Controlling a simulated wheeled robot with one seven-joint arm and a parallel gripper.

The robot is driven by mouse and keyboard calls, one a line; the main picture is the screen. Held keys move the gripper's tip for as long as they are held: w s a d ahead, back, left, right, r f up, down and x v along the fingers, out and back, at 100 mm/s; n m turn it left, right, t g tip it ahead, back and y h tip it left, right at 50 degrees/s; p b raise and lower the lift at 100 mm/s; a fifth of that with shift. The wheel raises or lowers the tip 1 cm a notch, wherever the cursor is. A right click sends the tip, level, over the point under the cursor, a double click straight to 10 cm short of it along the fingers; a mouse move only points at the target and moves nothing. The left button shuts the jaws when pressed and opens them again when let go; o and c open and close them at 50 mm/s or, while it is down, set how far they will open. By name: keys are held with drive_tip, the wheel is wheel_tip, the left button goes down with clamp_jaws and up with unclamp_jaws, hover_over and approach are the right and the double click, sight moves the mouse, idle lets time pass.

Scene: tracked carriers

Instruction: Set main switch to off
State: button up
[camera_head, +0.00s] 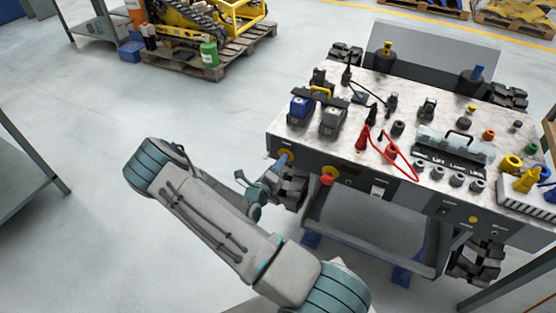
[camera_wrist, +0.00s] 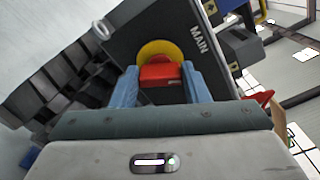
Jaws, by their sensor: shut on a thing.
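The main switch is a red handle (camera_wrist: 161,74) on a round yellow plate (camera_wrist: 158,48), beside the word MAIN on a dark panel in the wrist view. My gripper (camera_wrist: 160,88) has its blue fingers on either side of the red handle and is shut on it. The handle's end face lies level across the wrist picture. In the head view my gripper (camera_head: 282,162) reaches the left end of the carrier's front panel. Only a little of the yellow plate (camera_head: 281,153) shows there; the red handle is hidden. I cannot read any switch position marks.
The carrier (camera_head: 365,98) has a speckled top with batteries, plugs and red cables. A red button on yellow (camera_head: 327,180) sits just right of my gripper. Dark tracks (camera_head: 293,190) are below. A shelf (camera_head: 22,190) stands at far left; the floor between is clear.

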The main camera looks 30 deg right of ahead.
drive_tip(key=n+p, duration=0.2)
drive_tip(key=n, duration=0.3)
drive_tip(key=shift+f, duration=0.1)
drive_tip(key=shift+n, duration=0.3)
idle(0.4)
drive_tip(key=o, duration=1)
drive_tip(key=b+v, duration=0.1)
drive_tip(key=v, duration=1.3)
drive_tip(key=shift+d, duration=0.1)
